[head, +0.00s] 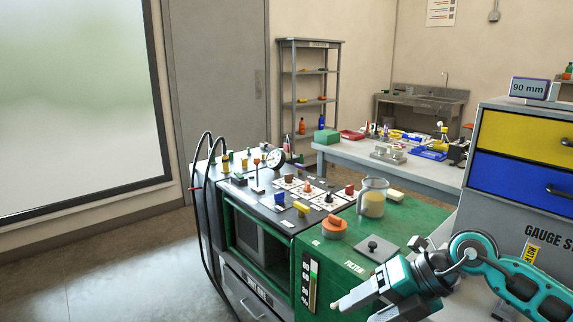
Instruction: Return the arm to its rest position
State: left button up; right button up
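My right arm (515,285), teal and dark grey, comes in from the lower right. Its gripper (352,309) is in front of the green cart top, at the bottom of the head view. One pale fingertip shows clearly and points left; the other finger is partly cut off by the lower edge, so its opening cannot be told. I see nothing held in it. My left arm and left gripper are not in view.
The cart (330,250) carries a clear jug (373,197), an orange round part (334,226) and a dark square plate (377,248) close to my arm. A grey drawer cabinet (500,205) stands at right. Floor (110,270) at left is clear.

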jog(key=s+a+r+m+t+y, duration=0.2)
jog(key=s+a+r+m+y, duration=0.15)
jog(key=a+y, duration=0.6)
jog(key=s+d+f+m+t+h, duration=0.2)
jog(key=d+f+m+t+h, duration=0.3)
jog(key=f+m, duration=0.5)
jog(key=s+d+f+m+t+h, duration=0.3)
jog(key=d+f+m+h, duration=0.4)
jog(key=m, duration=1)
notch_tip(320, 180, down, 3)
jog(key=t+h, duration=0.1)
jog(key=h, duration=0.1)
jog(key=shift+s+t+h, duration=0.3)
jog(key=shift+t+h, duration=0.05)
jog(key=shift+t, duration=0.05)
jog(key=s+f+g, duration=0.1)
jog(key=s+f, duration=0.1)
jog(key=s+d+f+m+g, duration=0.1)
jog(key=s+f, duration=0.1)
jog(key=s+f+m+g+h, duration=0.1)
jog(key=s, duration=0.1)
jog(key=shift+s+d+f, duration=0.1)
jog(key=shift+d+f, duration=0.15)
jog(key=shift+f, duration=0.15)
